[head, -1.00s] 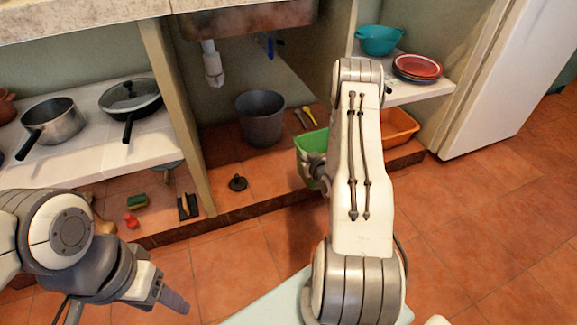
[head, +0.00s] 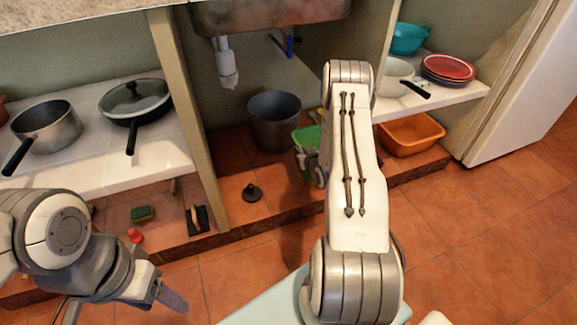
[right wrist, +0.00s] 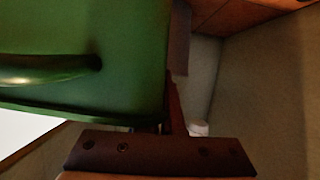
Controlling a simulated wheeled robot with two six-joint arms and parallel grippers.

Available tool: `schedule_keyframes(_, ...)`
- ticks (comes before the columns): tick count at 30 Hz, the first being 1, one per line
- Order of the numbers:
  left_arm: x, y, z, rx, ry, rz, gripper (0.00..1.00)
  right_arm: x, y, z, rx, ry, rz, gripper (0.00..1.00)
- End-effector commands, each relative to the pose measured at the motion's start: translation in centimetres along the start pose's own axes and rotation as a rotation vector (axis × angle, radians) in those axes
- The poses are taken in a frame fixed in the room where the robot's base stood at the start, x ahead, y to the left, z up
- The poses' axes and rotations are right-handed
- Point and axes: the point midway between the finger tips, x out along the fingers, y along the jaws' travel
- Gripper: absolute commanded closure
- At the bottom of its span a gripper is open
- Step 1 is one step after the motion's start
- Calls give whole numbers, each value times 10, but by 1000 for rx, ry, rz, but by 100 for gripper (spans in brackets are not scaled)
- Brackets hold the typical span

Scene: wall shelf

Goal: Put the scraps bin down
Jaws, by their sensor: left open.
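The green scraps bin (head: 306,139) is in the cupboard under the sink, just right of the grey bucket, partly hidden behind my right arm. Whether its base touches the cupboard floor is hidden. The bin's green side (right wrist: 90,95) fills the upper left of the right wrist view. My left gripper (head: 172,297) is open and empty at the lower left, in front of the cupboard and away from the bin.
The grey bucket (head: 274,120) stands close left of the bin. An orange tub (head: 411,137) is to the right. The drain pipe (head: 226,62) hangs above. A wooden divider (head: 188,115) bounds the left.

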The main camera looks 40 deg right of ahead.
Motion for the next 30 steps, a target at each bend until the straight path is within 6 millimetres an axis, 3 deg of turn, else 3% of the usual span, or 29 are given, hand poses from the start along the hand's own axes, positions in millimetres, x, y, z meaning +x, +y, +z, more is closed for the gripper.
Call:
schedule_keyframes(1, 14, -1, 1, 0, 0, 0, 40, 14, -11, 8, -4, 4, -5, 100)
schedule_keyframes(7, 27, -2, 2, 0, 0, 0, 40, 38, -33, 12, -3, 3, -2, 100)
schedule_keyframes(11, 30, -2, 2, 0, 0, 0, 40, 42, -37, 13, -2, 2, -2, 100)
schedule_keyframes(20, 60, -4, 3, 0, 0, 0, 40, 57, -40, 49, -2, 2, -3, 100)
schedule_keyframes(30, 58, -4, 3, 0, 0, 0, 40, 57, -40, 49, -2, 2, -3, 100)
